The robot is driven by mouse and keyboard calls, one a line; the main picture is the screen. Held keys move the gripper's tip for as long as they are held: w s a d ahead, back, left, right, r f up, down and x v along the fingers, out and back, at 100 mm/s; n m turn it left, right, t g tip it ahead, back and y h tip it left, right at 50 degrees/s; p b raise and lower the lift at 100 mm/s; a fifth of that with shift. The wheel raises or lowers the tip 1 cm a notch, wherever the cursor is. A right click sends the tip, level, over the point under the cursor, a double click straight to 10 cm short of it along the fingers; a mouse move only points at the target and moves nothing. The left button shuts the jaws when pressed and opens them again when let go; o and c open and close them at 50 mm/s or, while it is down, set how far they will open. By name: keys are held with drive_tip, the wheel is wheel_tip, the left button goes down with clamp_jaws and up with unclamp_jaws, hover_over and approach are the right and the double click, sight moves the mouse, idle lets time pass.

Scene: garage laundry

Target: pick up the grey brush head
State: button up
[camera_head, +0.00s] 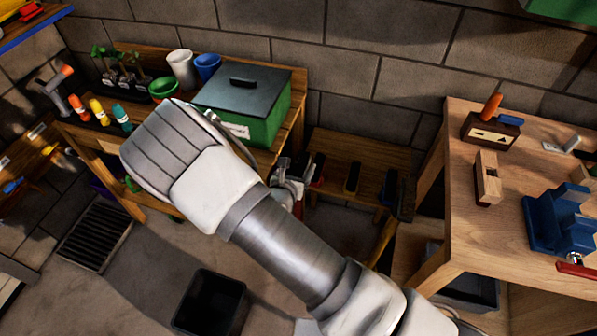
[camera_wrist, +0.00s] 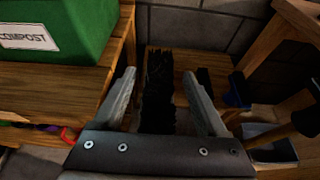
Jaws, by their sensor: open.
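A dark, bristly brush head (camera_wrist: 158,88) shows between my fingers in the wrist view, in front of a low wooden bench. It looks black to dark grey in the shade. My gripper (camera_wrist: 160,84) is open, with one finger on each side of it; I cannot tell whether they touch it. In the head view my gripper (camera_head: 296,168) is partly hidden behind my arm, at the left end of the low bench (camera_head: 345,150). Several dark brush heads stand along this bench, including one with a yellow part (camera_head: 352,178). I cannot tell which is the grey one.
A green compost box (camera_head: 262,105) stands on the left table, close to my arm; it also shows in the wrist view (camera_wrist: 60,35). A wooden workbench (camera_head: 470,230) with a blue vise (camera_head: 560,222) stands right. A black bin (camera_head: 212,300) is on the floor.

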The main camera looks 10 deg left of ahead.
drive_tip(key=shift+c, duration=0.2)
clamp_jaws()
drive_tip(key=shift+r, duration=0.15)
